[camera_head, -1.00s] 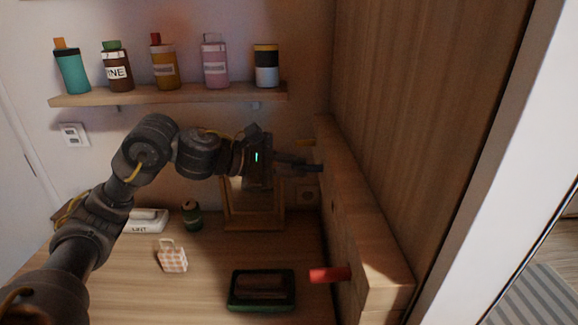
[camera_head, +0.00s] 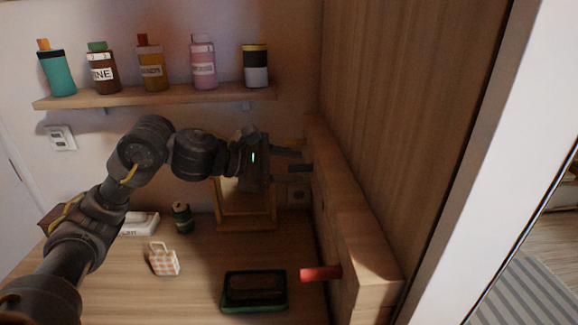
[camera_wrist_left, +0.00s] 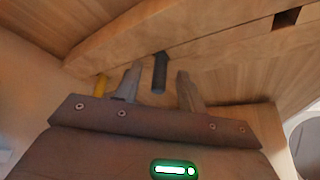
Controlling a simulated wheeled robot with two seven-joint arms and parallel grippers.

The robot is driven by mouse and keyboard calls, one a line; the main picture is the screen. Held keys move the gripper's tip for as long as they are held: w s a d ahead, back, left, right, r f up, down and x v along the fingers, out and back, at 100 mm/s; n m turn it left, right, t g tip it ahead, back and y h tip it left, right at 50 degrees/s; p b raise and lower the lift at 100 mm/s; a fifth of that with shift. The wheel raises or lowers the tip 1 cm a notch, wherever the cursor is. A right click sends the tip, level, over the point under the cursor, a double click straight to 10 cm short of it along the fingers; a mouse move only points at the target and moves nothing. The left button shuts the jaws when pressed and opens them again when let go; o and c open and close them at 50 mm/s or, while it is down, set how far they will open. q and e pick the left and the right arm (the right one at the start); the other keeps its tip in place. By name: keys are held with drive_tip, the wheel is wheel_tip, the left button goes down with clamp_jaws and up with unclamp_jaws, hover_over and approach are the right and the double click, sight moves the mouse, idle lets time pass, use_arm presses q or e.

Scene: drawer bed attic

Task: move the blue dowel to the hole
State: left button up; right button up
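The blue dowel, very dark here, sticks out of the wooden board in the head view (camera_head: 301,168) and in the left wrist view (camera_wrist_left: 160,73). My left gripper (camera_wrist_left: 157,86) is open, with one finger on each side of the dowel and a visible gap to each. In the head view the left gripper (camera_head: 285,160) is beside the board's far end. A dark square hole (camera_wrist_left: 287,18) shows in the board at the upper right of the left wrist view. My right gripper is not in view.
A yellow dowel (camera_wrist_left: 101,85) sticks out just beside the gripper. A red dowel (camera_head: 320,273) sticks out of the board's (camera_head: 352,240) near end. A dark green tray (camera_head: 254,308), a checked bag (camera_head: 164,260) and a wooden frame (camera_head: 246,222) stand on the desk. A shelf with bottles is above.

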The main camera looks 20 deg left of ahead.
use_arm(q)
drive_tip(key=b+v, duration=0.3)
drive_tip(key=v, duration=0.7)
drive_tip(key=shift+s+a, duration=0.3)
drive_tip(key=shift+r, duration=0.1)
